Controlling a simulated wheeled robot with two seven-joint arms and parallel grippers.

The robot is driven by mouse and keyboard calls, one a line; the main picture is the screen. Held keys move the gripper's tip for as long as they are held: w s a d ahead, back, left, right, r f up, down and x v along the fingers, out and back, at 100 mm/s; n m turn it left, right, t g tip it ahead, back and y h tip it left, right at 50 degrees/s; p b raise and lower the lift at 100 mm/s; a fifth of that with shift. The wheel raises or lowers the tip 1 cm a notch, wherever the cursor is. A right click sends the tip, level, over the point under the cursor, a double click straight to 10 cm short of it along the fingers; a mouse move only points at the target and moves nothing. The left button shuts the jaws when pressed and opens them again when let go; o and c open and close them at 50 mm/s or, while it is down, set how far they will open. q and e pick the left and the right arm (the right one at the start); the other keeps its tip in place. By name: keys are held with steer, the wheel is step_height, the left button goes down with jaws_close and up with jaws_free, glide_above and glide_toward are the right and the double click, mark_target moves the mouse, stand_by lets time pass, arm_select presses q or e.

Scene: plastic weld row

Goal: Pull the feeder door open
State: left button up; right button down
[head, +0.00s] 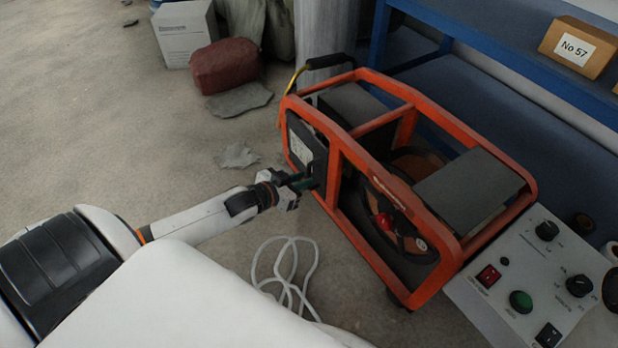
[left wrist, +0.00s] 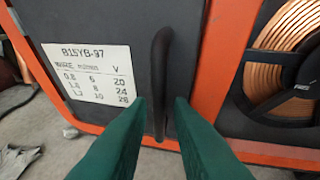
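The feeder door (head: 302,146) is a dark panel on the near left side of the orange-framed wire feeder (head: 345,160). In the left wrist view the door (left wrist: 95,25) carries a white label reading B15YB-97 and a black upright bar handle (left wrist: 160,65). The door appears to sit within the orange frame. My left gripper (head: 304,184) is at the door's lower right part. In the left wrist view its green fingers (left wrist: 160,103) are apart, one on each side of the handle's lower part, with gaps visible. My right gripper is not in view.
A copper wire spool (left wrist: 285,60) sits to the right of the door. A white cable (head: 288,268) lies on the floor below my arm. A control panel (head: 540,280) is at the right, and a blue shelf (head: 480,50) stands behind. The floor to the left is mostly clear.

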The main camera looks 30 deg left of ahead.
mark_target(308, 177)
arm_select(q)
steer(key=shift+b+x, duration=0.65)
steer(key=shift+x, duration=1.15)
jaws_close()
